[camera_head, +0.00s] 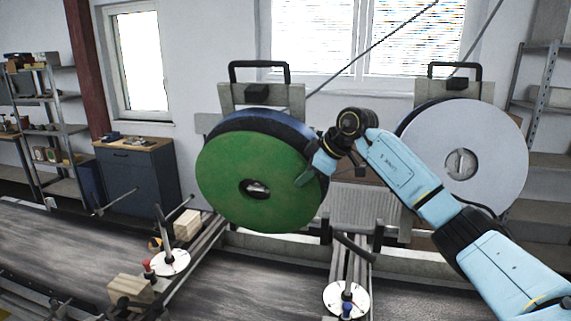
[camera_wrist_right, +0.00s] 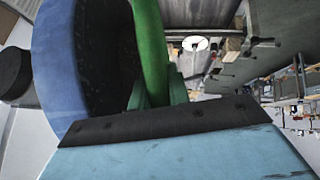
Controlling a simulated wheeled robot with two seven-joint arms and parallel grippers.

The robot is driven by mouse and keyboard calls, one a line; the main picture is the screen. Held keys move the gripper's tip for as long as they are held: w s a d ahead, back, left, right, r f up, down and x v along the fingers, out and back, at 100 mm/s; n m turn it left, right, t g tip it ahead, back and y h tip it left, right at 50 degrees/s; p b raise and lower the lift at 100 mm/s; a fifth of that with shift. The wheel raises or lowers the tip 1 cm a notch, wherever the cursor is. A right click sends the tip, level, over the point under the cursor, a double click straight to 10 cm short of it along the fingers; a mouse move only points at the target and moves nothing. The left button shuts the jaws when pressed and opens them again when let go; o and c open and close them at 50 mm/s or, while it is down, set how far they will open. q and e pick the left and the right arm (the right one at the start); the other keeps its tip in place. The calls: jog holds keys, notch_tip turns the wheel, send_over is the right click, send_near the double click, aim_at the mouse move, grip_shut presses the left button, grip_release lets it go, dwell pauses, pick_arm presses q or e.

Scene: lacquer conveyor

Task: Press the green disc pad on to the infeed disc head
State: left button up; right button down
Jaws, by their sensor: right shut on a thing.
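The green disc pad (camera_head: 228,170) faces me upright in front of the left disc head (camera_head: 262,122), whose dark blue rim shows behind its top edge. The pad has a central hole with metal showing through. My right gripper (camera_head: 308,174) is shut on the pad's right edge. In the right wrist view, the green pad (camera_wrist_right: 150,45) runs edge-on into the jaws. The disc head's blue rim (camera_wrist_right: 58,65) is to its left, with a dark area between them. My left gripper is out of view.
A second disc head (camera_head: 475,140) with a pale grey face stands at the right, behind my right arm. A wood-grained conveyor (camera_head: 70,240) runs below. Posts on white round bases (camera_head: 168,263) and wooden blocks (camera_head: 130,289) stand in front. Shelves and a cabinet (camera_head: 140,180) are behind.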

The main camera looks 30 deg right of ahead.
dwell(0.5)
jog(key=shift+p, duration=0.3)
jog(key=shift+d+r+p, duration=0.1)
jog(key=shift+p, duration=0.25)
dwell(0.4)
jog(key=c, duration=1.2)
grip_release()
jog(key=shift+c, duration=0.2)
